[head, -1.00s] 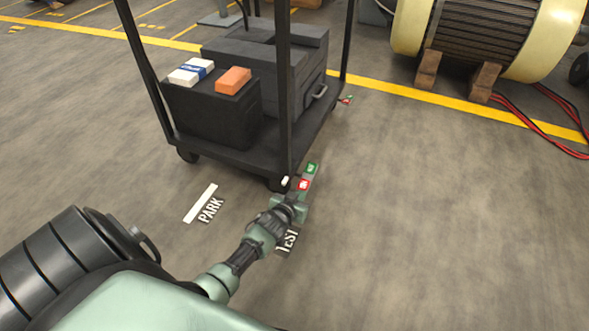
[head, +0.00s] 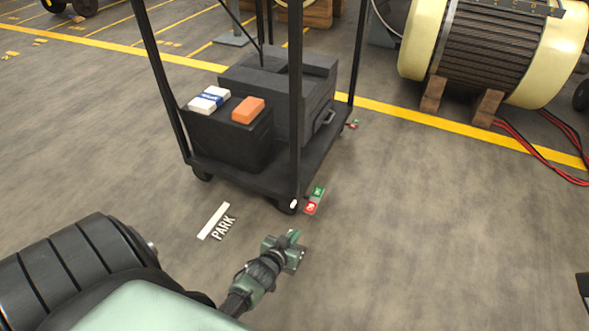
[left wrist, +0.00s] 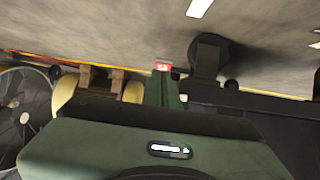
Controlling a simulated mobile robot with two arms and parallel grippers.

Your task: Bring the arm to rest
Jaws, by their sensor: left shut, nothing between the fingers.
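My left gripper (head: 296,246) is low over the floor, in front of the near corner of the black cart (head: 255,180). It is shut and empty, and a gap of floor shows between it and the cart. In the left wrist view its fingers (left wrist: 163,92) are together. A red tab (head: 311,208) and a green tab (head: 318,192) sit by the cart's near wheel; a red tab also shows beyond the fingers in the left wrist view (left wrist: 162,66). My right gripper is not in view.
The cart carries dark cases, a white box with a blue band (head: 209,99) and an orange block (head: 248,110). A large motor (head: 485,50) rests on wooden blocks at the back right. Floor at right is open.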

